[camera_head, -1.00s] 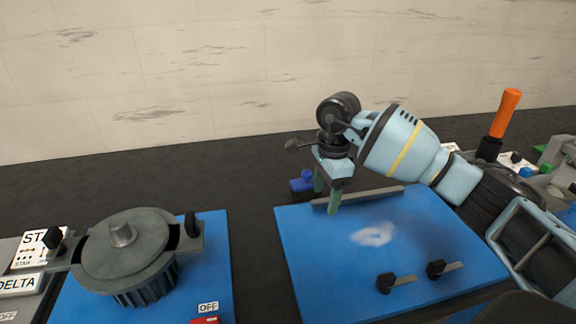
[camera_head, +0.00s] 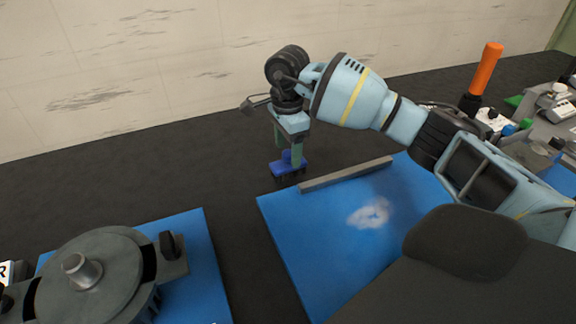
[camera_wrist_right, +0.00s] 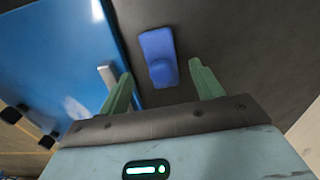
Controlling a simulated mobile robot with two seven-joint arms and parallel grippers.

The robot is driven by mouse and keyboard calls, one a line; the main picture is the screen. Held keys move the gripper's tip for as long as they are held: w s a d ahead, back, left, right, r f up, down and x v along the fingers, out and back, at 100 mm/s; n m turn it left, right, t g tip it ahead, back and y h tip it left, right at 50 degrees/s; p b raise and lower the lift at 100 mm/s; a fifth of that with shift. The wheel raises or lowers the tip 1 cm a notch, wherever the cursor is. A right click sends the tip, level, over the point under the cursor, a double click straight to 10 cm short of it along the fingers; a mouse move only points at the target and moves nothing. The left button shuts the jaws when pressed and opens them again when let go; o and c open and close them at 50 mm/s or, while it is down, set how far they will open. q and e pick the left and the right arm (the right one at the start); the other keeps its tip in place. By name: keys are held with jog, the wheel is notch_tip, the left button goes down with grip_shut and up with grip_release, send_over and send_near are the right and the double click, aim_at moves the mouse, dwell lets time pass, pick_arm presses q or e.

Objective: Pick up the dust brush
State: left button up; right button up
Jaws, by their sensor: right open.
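The dust brush (camera_head: 287,164) is a small blue block with a raised blue grip and a dark underside. It stands on the dark table just beyond the back left corner of the blue board. My right gripper (camera_head: 288,150) points down above it with its green fingers apart and empty. In the right wrist view the brush (camera_wrist_right: 157,48) lies ahead of and between the open fingertips (camera_wrist_right: 161,72), without visible contact. My left gripper is not in view.
The blue board (camera_head: 300,235) has a grey bar (camera_head: 345,174) along its back edge and a whitish dusty patch (camera_head: 370,213). A round grey machine (camera_head: 95,270) stands on another blue board at left. An orange handle (camera_head: 486,68) rises at right. Dark table left of the brush is clear.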

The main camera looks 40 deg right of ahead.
aim_at(288, 162)
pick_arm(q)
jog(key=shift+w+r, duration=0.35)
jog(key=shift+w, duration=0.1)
pick_arm(e)
jog(key=shift+d+f, duration=0.15)
jog(key=shift+f, duration=2.55)
jog(key=c, duration=1.1)
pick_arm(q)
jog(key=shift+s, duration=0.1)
pick_arm(e)
jog(key=shift+w+r, duration=0.1)
jog(key=shift+r, duration=0.05)
